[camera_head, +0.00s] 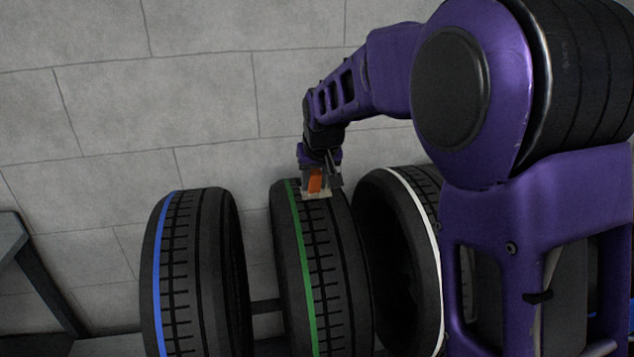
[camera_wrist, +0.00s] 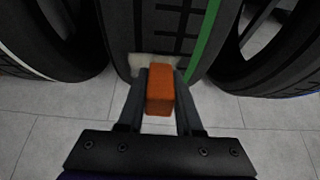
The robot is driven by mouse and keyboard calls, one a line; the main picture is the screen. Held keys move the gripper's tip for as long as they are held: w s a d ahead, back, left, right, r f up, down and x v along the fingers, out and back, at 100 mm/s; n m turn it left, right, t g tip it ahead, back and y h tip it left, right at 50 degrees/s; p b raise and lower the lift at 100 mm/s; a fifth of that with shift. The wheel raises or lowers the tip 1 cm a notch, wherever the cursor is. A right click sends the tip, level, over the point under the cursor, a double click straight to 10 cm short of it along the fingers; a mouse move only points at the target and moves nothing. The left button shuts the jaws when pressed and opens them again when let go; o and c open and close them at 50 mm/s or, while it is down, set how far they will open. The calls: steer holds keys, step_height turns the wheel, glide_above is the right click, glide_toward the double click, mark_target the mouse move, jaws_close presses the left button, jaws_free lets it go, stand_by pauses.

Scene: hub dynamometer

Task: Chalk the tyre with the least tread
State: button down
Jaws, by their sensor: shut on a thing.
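Three upright tyres show in the head view: one with a blue stripe (camera_head: 165,275) at left, one with a green stripe (camera_head: 305,265) in the middle, one with a white stripe (camera_head: 425,240) at right. My gripper (camera_head: 317,190) is at the top of the green-striped tyre, shut on an orange block (camera_head: 315,180). The orange block also shows between the fingers in the wrist view (camera_wrist: 160,90). A pale patch (camera_wrist: 150,66) lies at the block's far end, against the tread of the green-striped tyre (camera_wrist: 165,30). Whether it is chalk or a mark is unclear.
A grey block wall (camera_head: 80,110) stands behind the tyres. A dark bar (camera_head: 264,306) shows between the blue- and green-striped tyres. A dark frame (camera_head: 30,270) stands at far left. My arm hides the area right of the white-striped tyre.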

steer(key=shift+w+a+f, duration=0.1)
steer(key=shift+w+a, duration=0.15)
steer(key=shift+w, duration=0.55)
steer(key=shift+w+a+p, duration=0.15)
steer(key=shift+w+p, duration=0.55)
steer(key=shift+p, duration=0.05)
steer(key=shift+w+a+p, duration=0.2)
steer(key=shift+w+p, duration=0.05)
steer(key=shift+w, duration=0.25)
steer(key=shift+w+a+p, duration=0.15)
steer(key=shift+w+p, duration=0.1)
steer(key=shift+w, duration=0.25)
step_height(320, 180, up, 6)
step_height(320, 180, up, 3)
steer(key=shift+r, duration=0.1)
